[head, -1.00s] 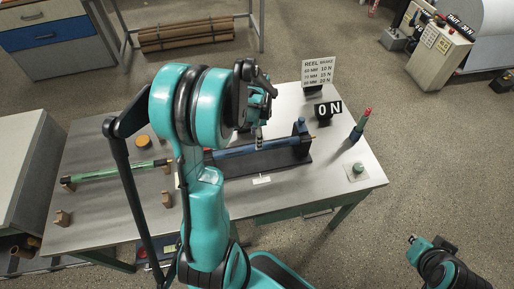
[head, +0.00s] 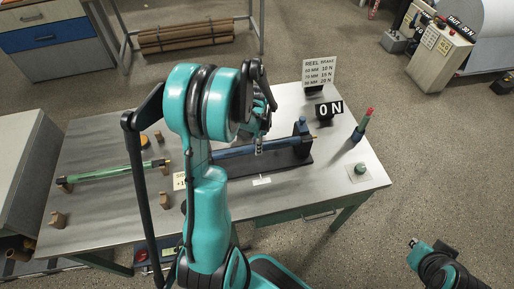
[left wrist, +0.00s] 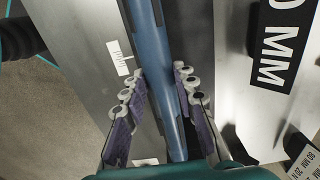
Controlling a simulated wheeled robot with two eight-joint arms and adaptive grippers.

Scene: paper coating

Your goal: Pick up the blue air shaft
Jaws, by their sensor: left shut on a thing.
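The blue air shaft (head: 284,144) lies level along a dark stand (head: 295,158) on the metal table. Its left part is hidden behind my left arm. My left gripper (head: 259,147) is at the shaft, pointing down.
A green shaft (head: 110,172) rests on brown blocks at the table's left. A "0 N" display (head: 328,110) and a reel brake sign (head: 319,72) stand behind the stand.

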